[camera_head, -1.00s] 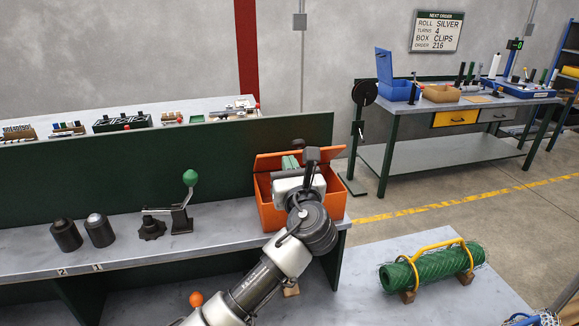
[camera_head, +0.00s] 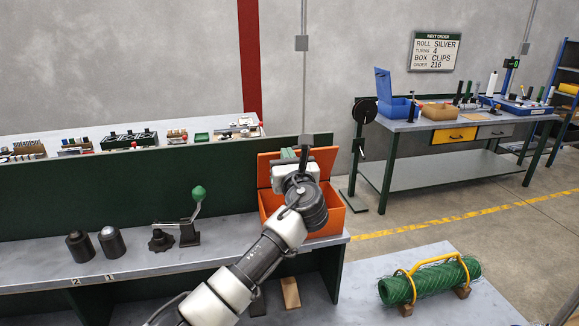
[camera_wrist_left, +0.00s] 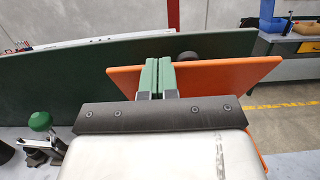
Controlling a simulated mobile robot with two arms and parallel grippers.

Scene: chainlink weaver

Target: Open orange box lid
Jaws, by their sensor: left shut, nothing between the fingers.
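The orange box (camera_head: 331,218) stands at the right end of the near bench. Its orange lid (camera_head: 325,160) is raised and stands steeply at the back of the box, and it fills the middle of the left wrist view (camera_wrist_left: 225,76). My left gripper (camera_head: 288,154) is over the box, with its arm hiding much of the inside. Its green fingers (camera_wrist_left: 157,76) are shut with nothing between them. They are in front of the lid's face; I cannot tell whether they touch it. My right gripper is not in view.
A green panel (camera_head: 100,190) runs behind the bench. A lever with a green knob (camera_head: 197,194) stands left of the box, with two dark cylinders (camera_head: 112,242) farther left. A green mesh roll (camera_head: 430,282) lies at lower right.

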